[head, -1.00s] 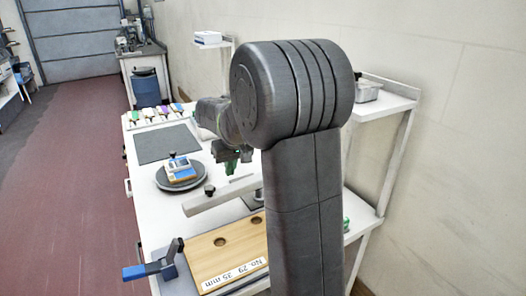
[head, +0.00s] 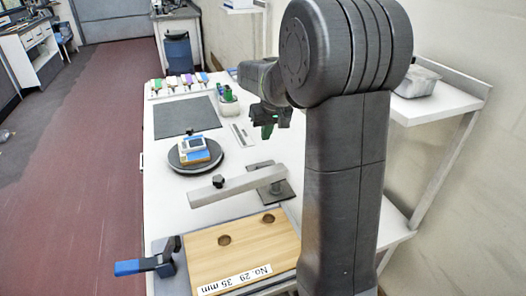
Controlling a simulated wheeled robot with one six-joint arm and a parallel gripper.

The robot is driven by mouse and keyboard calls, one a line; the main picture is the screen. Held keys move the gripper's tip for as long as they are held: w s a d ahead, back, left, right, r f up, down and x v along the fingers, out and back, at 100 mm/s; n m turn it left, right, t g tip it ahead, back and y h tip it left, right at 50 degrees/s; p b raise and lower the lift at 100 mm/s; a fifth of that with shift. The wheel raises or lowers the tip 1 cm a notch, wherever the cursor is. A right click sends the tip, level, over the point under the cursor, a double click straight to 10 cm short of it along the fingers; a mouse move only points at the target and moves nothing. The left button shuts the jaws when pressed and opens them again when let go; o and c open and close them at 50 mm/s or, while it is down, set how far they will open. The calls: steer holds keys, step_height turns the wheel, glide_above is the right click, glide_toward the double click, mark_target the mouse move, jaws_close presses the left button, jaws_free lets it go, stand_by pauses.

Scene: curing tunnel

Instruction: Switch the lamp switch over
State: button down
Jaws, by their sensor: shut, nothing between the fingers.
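I cannot make out a lamp switch for certain in the head view. My gripper (head: 268,130), dark with green at its tips, is shut and empty, pointing down over the right side of the white bench. A round dark turntable (head: 194,163) stands to its left, bearing a small blue, white and orange device (head: 193,150). A flat grey arm with a black knob (head: 218,181) reaches left from a dark base plate (head: 277,191), nearer than the gripper. My arm hides part of the bench's right side.
A wooden board (head: 240,246) with two holes and a label lies at the near end, beside a blue-handled crank (head: 146,265). A dark mat (head: 184,117), a cup with green items (head: 227,103) and several coloured bottles lie farther back. A shelf (head: 440,100) stands right.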

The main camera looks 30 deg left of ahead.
glide_toward(259, 167)
steer(key=x, duration=0.5)
steer(key=shift+w+p, duration=0.1)
steer(key=shift+p, duration=0.25)
steer(key=shift+a+f, duration=0.1)
steer(key=shift+f, duration=0.65)
steer(key=shift+f+b, duration=0.3)
steer(key=shift+s, duration=0.2)
steer(key=shift+w, duration=0.15)
steer(key=shift+w+d+r, duration=0.3)
steer(key=shift+w+d, duration=0.15)
steer(key=shift+w, duration=0.05)
steer(key=shift+r, duration=0.1)
